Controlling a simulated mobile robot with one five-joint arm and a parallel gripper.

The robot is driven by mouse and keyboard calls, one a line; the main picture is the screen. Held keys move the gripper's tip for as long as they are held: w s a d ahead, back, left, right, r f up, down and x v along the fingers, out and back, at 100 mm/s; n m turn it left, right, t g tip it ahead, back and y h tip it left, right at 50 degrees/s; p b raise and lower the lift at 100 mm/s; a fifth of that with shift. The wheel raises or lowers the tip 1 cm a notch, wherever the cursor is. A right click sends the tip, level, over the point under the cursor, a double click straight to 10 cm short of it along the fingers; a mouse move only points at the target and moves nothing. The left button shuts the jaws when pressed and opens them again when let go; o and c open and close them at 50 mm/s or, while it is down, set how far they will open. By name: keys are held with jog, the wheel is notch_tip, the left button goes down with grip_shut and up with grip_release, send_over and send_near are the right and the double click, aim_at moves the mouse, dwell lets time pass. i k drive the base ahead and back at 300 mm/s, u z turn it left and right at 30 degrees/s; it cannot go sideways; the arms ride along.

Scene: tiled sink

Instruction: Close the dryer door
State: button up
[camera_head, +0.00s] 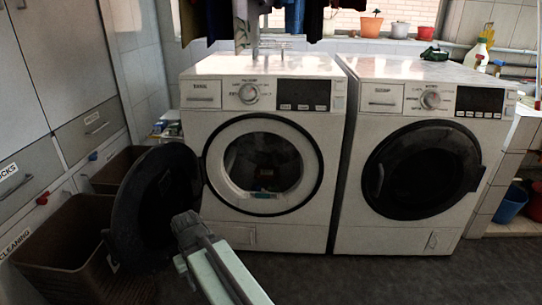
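The left white machine (190,135) has its round front opening (262,165) uncovered, with some dark contents inside the drum. Its round dark door (150,205) is swung wide open to the left and stands roughly edge-out from the machine. My gripper (186,226) is in front of the machine, close to the right side of the open door in the picture. I cannot tell whether it touches the door. Its fingers are small and dark, and their opening is not clear.
The right white machine (345,215) has its dark round door (422,170) shut. Brown baskets (60,235) stand behind and left of the open door, beside grey cabinets (75,60). A blue bucket (511,204) is at the far right. The dark floor in front of the right machine is clear.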

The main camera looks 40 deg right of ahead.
aim_at(168, 181)
jog(key=u, duration=2)
jog(key=k, duration=0.35)
jog(key=z, duration=2.8)
